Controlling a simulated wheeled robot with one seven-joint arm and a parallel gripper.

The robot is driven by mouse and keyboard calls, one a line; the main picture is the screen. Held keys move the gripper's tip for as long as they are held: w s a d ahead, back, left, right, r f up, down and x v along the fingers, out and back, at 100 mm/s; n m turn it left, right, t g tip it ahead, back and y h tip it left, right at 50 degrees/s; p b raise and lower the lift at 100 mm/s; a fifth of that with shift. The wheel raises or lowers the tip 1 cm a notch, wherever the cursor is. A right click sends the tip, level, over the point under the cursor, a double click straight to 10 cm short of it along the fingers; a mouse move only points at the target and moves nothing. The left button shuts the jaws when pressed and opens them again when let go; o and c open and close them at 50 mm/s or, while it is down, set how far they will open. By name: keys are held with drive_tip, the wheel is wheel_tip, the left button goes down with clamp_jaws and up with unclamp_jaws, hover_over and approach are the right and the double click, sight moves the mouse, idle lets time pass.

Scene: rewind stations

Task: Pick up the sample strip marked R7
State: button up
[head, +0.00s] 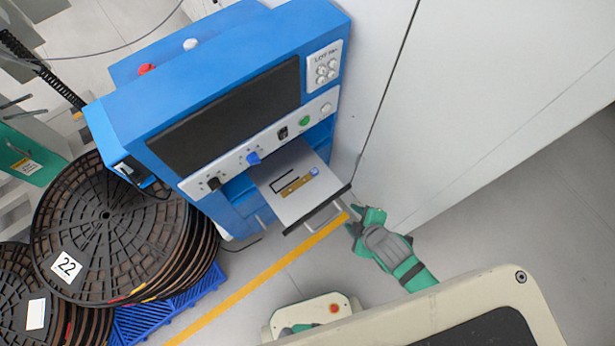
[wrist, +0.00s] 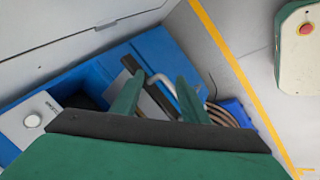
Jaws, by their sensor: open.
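A brown-gold sample strip (head: 297,185) with a small bluish-white end lies on the grey pulled-out drawer (head: 290,207) of the blue machine, beside a black outline. Its marking is too small to read. My gripper (head: 359,220) is open and empty, right of the drawer's front, near the handle end (head: 322,218). In the wrist view my two green fingers (wrist: 162,82) stand apart, with the drawer's pale handle (wrist: 158,80) seen between and beyond them.
The blue machine (head: 225,85) has a dark screen, knobs and buttons. Large black reels (head: 105,215) stand at left on a blue pallet (head: 150,318). A white wall or cabinet (head: 450,100) rises at right. A yellow floor line (head: 255,283) crosses open floor before the machine.

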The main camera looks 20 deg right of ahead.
drive_tip(key=w+r+n+g, duration=0.1)
drive_tip(key=w, duration=0.3)
drive_tip(key=w+n+g, duration=0.1)
drive_tip(key=w+n, duration=0.1)
drive_tip(key=w, duration=0.2)
drive_tip(key=w+r+n+g, duration=0.1)
drive_tip(key=w+n, duration=0.1)
drive_tip(key=w, duration=0.2)
drive_tip(key=shift+w+d+r+h, duration=0.35)
drive_tip(key=shift+w+d+h, duration=0.05)
drive_tip(key=w+a+r+n+g, duration=0.1)
drive_tip(key=w+a+r+n, duration=0.1)
drive_tip(key=w+a, duration=0.15)
wheel_tip(320, 180, up, 3)
drive_tip(key=n+g, duration=0.3)
hover_over(312, 173)
drive_tip(key=f, duration=0.4)
drive_tip(key=shift+s+a+f, duration=0.2)
drive_tip(key=shift+s+a, duration=0.05)
drive_tip(key=shift+a, duration=0.15)
drive_tip(key=shift+w+d+f, duration=0.1)
drive_tip(key=shift+f, duration=0.8)
drive_tip(key=shift+w+d+f, duration=0.15)
drive_tip(key=shift+f, duration=0.75)
drive_tip(key=shift+w+d+f, duration=0.1)
drive_tip(key=shift+f, duration=0.8)
drive_tip(key=shift+a, duration=0.1)
drive_tip(key=c, duration=1)
drive_tip(key=shift+s, duration=0.1)
clamp_jaws()
